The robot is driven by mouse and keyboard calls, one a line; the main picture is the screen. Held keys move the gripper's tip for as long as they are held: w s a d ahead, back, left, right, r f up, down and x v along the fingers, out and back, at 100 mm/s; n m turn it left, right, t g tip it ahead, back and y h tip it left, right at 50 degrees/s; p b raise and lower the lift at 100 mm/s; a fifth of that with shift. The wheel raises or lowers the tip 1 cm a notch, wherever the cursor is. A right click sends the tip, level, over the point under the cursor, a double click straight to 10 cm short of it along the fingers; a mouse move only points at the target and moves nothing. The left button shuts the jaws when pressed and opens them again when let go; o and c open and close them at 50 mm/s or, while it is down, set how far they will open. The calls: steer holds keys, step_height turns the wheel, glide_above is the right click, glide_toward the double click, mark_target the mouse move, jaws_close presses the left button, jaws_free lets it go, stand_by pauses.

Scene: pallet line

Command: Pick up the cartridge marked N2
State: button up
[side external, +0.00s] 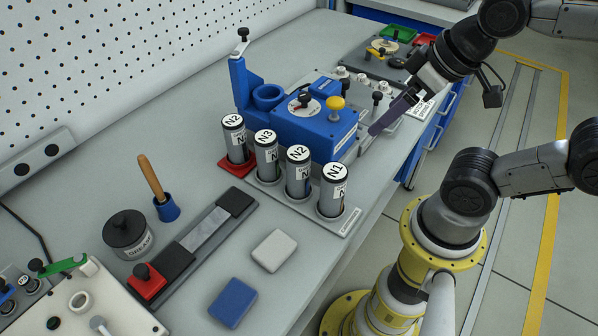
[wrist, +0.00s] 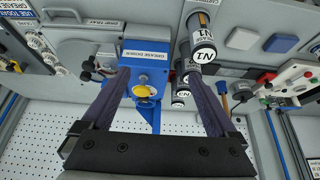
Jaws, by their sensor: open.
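Two cartridges show an N2 top in the side view: one (side external: 298,174) in the grey rack (side external: 347,222) between N3 (side external: 266,157) and N1 (side external: 333,192), and one (side external: 235,140) on a red base (side external: 236,169) to the left of the rack. All are dark cylinders with white tops, standing upright. My gripper (side external: 387,122) is open and empty, above the bench's front edge to the right of the cartridges, apart from them. In the wrist view my gripper (wrist: 162,77) has N1 (wrist: 203,52) near its right fingertip; the cartridges behind are partly hidden.
The blue grease doser (side external: 318,130) with a yellow knob stands just behind the rack, close to my gripper. A white block (side external: 274,250) and a blue block (side external: 233,302) lie in front. A grease pot (side external: 128,234) and a wooden-handled tool (side external: 152,178) stand left.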

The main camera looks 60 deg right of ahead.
steer(key=w+a+r+n+g, duration=0.1)
steer(key=w+r+n+g, duration=0.2)
steer(key=n, duration=0.8)
steer(key=n+g, duration=0.2)
steer(key=n, duration=0.6)
glide_above(299, 152)
step_height(299, 152, down, 4)
steer(key=shift+d+r, duration=0.1)
steer(key=shift+r, duration=0.05)
steer(key=shift+g, duration=0.3)
step_height(299, 152, down, 8)
steer(key=shift+f, duration=3.15)
steer(key=shift+a, duration=0.2)
